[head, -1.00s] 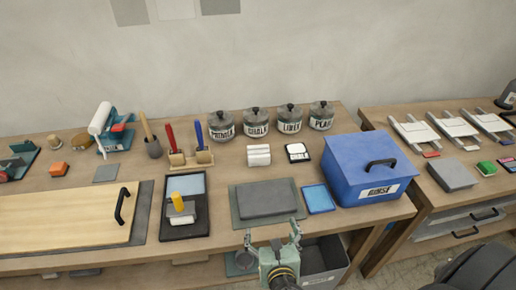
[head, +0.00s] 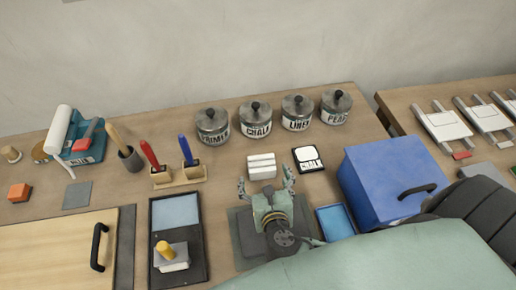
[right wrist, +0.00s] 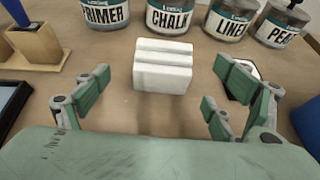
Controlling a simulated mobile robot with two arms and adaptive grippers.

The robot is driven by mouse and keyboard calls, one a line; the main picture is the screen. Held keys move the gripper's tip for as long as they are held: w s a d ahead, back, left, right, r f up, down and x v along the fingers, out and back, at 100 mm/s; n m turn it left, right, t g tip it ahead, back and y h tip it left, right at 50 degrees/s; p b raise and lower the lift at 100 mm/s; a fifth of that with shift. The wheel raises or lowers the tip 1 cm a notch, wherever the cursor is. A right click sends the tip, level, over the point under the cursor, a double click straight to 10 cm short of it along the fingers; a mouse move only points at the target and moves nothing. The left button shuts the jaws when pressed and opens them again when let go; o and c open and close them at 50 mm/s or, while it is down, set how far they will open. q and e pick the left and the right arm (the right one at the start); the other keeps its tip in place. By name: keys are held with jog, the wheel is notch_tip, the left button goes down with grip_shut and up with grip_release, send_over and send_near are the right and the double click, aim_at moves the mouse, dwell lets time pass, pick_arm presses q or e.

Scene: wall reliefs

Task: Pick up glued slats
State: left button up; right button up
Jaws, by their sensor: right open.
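The glued slats (head: 262,167) are a small white block of slats joined side by side, lying on the wooden bench in front of the labelled jars. In the right wrist view the block (right wrist: 163,66) sits just beyond my fingers, roughly centred between them and touching neither. My right gripper (head: 266,186) is open and empty, above the grey mat, its fingertips pointing toward the block. Its spread fingers also show in the right wrist view (right wrist: 150,100). My left gripper is not in view.
Jars (head: 257,119) marked primer, chalk, linen and peat stand behind the block. A chalk card (head: 308,159) lies close to its right. A wooden holder (head: 180,177) with red and blue tools stands left. A blue box (head: 390,185) and blue tray (head: 335,222) are to the right.

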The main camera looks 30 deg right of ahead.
aim_at(262, 166)
jog(key=shift+w+d, duration=0.1)
jog(key=shift+w, duration=0.2)
jog(key=shift+w+d, duration=0.1)
jog(key=shift+w, duration=0.2)
jog(key=shift+w+d+f+p, duration=0.2)
jog(key=shift+w+p, duration=0.2)
jog(key=shift+w, duration=0.1)
jog(key=shift+p+x, duration=0.5)
jog(key=shift+x, duration=0.65)
jog(key=x, duration=0.2)
jog(key=shift+w+d+f, duration=0.2)
jog(key=shift+d+f, duration=0.1)
jog(key=shift+d, duration=0.05)
jog(key=c, duration=0.8)
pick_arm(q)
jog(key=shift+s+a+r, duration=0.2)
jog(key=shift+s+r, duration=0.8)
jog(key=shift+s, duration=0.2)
pick_arm(e)
jog(key=c, duration=0.6)
